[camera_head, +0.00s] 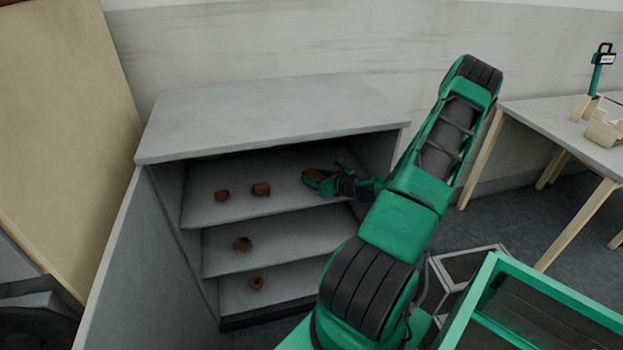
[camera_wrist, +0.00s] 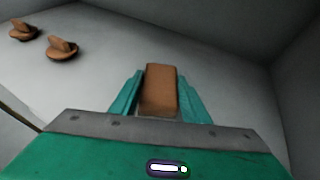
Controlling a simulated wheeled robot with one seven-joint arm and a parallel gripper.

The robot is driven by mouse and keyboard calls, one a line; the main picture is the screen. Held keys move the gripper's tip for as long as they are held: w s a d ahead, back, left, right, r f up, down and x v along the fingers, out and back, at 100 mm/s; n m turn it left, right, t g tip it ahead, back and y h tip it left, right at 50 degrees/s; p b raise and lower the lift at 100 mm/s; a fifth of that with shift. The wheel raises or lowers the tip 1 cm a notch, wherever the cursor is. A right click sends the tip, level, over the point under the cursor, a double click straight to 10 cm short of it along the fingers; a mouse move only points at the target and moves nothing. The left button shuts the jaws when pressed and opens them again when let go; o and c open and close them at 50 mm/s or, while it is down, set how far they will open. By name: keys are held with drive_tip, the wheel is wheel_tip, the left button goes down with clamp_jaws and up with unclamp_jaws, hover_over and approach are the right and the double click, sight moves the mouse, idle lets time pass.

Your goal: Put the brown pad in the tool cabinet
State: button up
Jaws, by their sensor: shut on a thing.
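The brown pad (camera_wrist: 160,90) is a small brown block between the two green fingers of my gripper (camera_wrist: 158,97) in the wrist view. The gripper is shut on it. In the head view my gripper (camera_head: 318,178) reaches into the open grey tool cabinet (camera_head: 270,112), over the right part of its top shelf (camera_head: 235,212). The pad (camera_head: 312,174) shows there as a brown patch at the fingertips. I cannot tell whether the pad touches the shelf.
Two brown items (camera_head: 222,196) (camera_head: 261,190) stand on the top shelf, left of my gripper. One brown item (camera_head: 242,245) is on the middle shelf and one (camera_head: 257,283) on the lowest. The cabinet's side wall is close on the right. A table (camera_head: 560,125) stands at right.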

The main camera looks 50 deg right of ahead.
drive_tip(key=o, duration=1)
drive_tip(key=shift+o, duration=0.2)
drive_tip(key=shift+d, duration=0.1)
drive_tip(key=shift+s, duration=0.15)
